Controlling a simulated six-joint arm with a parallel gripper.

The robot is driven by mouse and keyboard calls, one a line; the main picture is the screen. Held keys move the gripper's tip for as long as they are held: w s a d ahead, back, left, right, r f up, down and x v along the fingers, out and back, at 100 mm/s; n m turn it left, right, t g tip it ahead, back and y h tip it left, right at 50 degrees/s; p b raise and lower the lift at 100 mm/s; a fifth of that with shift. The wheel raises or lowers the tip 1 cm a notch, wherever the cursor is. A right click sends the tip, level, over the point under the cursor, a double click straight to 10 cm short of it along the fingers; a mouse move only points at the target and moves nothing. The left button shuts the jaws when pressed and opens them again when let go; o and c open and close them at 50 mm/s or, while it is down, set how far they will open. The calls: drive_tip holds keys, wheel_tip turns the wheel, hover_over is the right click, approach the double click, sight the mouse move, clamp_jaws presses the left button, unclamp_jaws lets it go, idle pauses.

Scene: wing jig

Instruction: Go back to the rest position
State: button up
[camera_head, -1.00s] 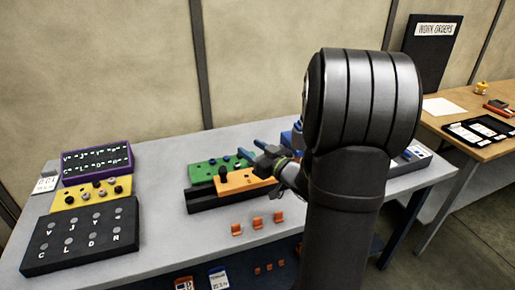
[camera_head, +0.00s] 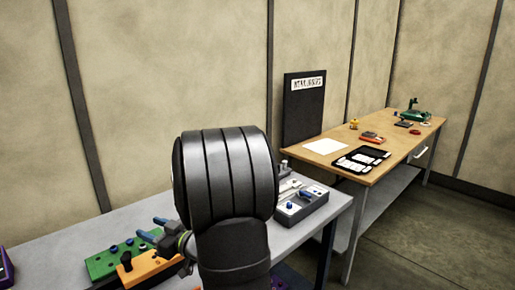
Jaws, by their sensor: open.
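My gripper (camera_head: 151,229) shows at the lower left of the head view, with two blue fingertips spread apart and nothing between them. It is above the grey table, over the green block (camera_head: 112,259) and the orange block (camera_head: 150,269). A dark knob stands on the orange block. My dark arm covers the middle of the table and hides what lies behind it.
A grey device (camera_head: 300,206) sits at the grey table's (camera_head: 55,250) right end. A wooden table (camera_head: 395,148) to the right bears a white sheet (camera_head: 325,146), a black tray (camera_head: 362,159) and small items. A black board (camera_head: 304,110) stands behind. Open floor lies at right.

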sight(129, 260)
drive_tip(key=a+f, duration=0.2)
drive_tip(key=a, duration=0.1)
drive_tip(key=s+a+f, duration=0.1)
drive_tip(key=a+f, duration=0.1)
drive_tip(key=a, duration=0.1)
drive_tip(key=s+a+f, duration=0.1)
drive_tip(key=a+f, duration=0.1)
drive_tip(key=a, duration=0.1)
drive_tip(key=shift+a, duration=0.2)
wheel_tip(129, 260, down, 2)
drive_tip(key=shift+a+f, duration=0.1)
drive_tip(key=shift+f, duration=0.85)
